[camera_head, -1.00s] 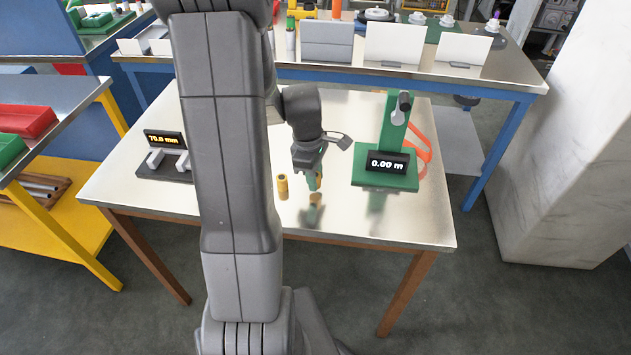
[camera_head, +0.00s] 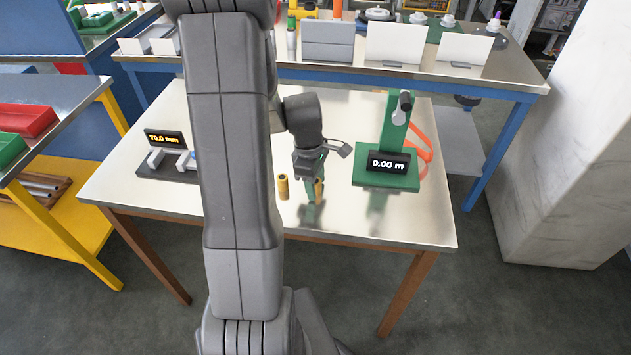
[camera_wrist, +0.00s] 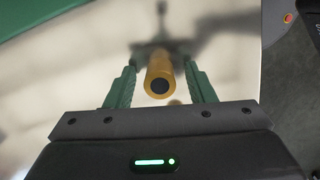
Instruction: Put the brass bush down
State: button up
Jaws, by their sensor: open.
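My gripper (camera_head: 314,186) is low over the steel-topped table, its green fingers pointing down. One brass bush (camera_head: 319,191) is upright between the fingers. In the wrist view this bush (camera_wrist: 160,77) appears end-on with its dark bore showing. A gap shows between it and each finger, so my gripper is open around it. It appears to stand on the table, though the fingers partly hide its foot in the head view. A second brass bush (camera_head: 283,187) stands on the table just left of my gripper.
A green stand with a 0.00 m display (camera_head: 388,162) is close to the right of my gripper. A gauge with a 70.0 mm display (camera_head: 165,139) sits at left, partly behind my arm. Bare tabletop (camera_head: 400,222) lies at the front right.

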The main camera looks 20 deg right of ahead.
notch_tip(320, 180, up, 12)
jog(key=a, duration=0.1)
jog(key=shift+w, duration=0.45)
jog(key=shift+r, duration=0.1)
